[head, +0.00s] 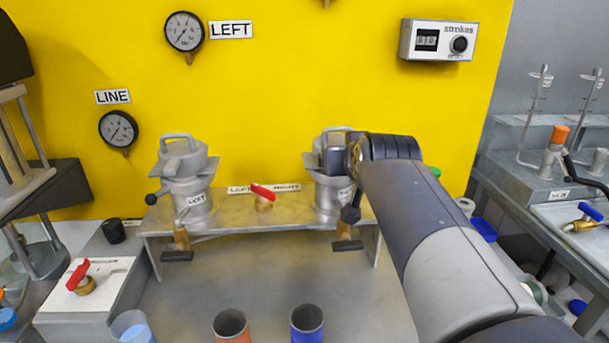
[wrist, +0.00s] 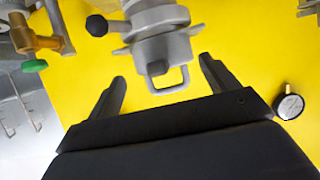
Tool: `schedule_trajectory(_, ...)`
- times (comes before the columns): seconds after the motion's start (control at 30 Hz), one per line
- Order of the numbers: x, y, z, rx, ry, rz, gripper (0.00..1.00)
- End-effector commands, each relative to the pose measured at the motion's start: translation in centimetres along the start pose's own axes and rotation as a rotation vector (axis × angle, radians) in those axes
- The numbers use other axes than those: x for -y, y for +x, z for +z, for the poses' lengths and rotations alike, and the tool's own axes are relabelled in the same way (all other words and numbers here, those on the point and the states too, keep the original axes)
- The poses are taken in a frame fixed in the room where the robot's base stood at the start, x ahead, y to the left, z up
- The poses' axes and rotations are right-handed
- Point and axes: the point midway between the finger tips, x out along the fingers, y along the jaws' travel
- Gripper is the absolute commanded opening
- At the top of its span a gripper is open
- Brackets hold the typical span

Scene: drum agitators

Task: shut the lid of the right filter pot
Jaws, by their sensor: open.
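The right filter pot (head: 328,190) is a grey metal pot on the bench shelf, partly hidden by my arm. Its lid handle (head: 336,131) shows above my wrist. In the wrist view the pot (wrist: 152,14) appears upside down, with its lid handle (wrist: 170,83) between my finger tips and a black knob (wrist: 97,25) at its side. My gripper (wrist: 163,69) is open, its two fingers apart on either side of the handle, with no clear contact. I cannot tell whether the lid is fully seated.
The left filter pot (head: 188,185) stands on the same shelf (head: 230,222), with a red-handled valve (head: 263,193) between the pots. A yellow wall (head: 290,80) is close behind. Orange (head: 231,328) and blue (head: 307,322) cups stand in front. The bench between is clear.

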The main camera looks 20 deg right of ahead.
Motion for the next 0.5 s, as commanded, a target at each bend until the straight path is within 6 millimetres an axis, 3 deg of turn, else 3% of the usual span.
schedule_trajectory(0.17, 0.0, -0.5, -0.1, -0.002, 0.000, 0.000, 0.82)
schedule_trajectory(0.5, 0.0, -4.6, -0.2, -0.003, 0.001, 0.001, 0.82)
